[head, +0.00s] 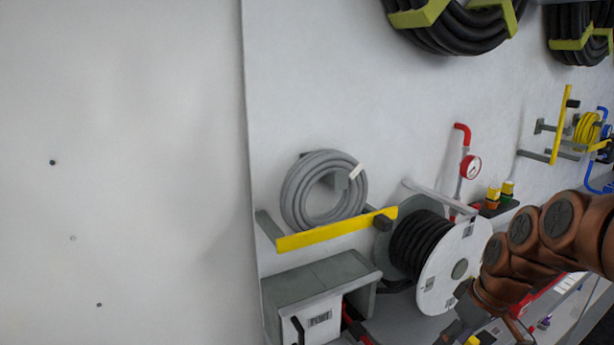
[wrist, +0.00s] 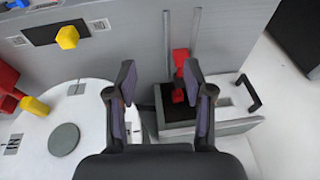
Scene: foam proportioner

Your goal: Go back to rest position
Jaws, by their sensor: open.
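My gripper (wrist: 160,88) is open in the wrist view, its two dark fingers apart with nothing held between them. A red part (wrist: 180,76) between two upright grey rails shows behind the right finger, beside a grey box (wrist: 205,125) with a black handle. I cannot tell whether the fingers touch anything. In the head view my copper-coloured arm reaches in from the right edge, in front of the white reel (head: 452,268). The gripper cannot be made out clearly there.
A grey hose coil (head: 290,195) hangs above a yellow bar (head: 335,232) on the wall. A grey cabinet (head: 318,285) stands below. A red pipe with a gauge (head: 471,167) rises behind my arm. The wall at left is bare.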

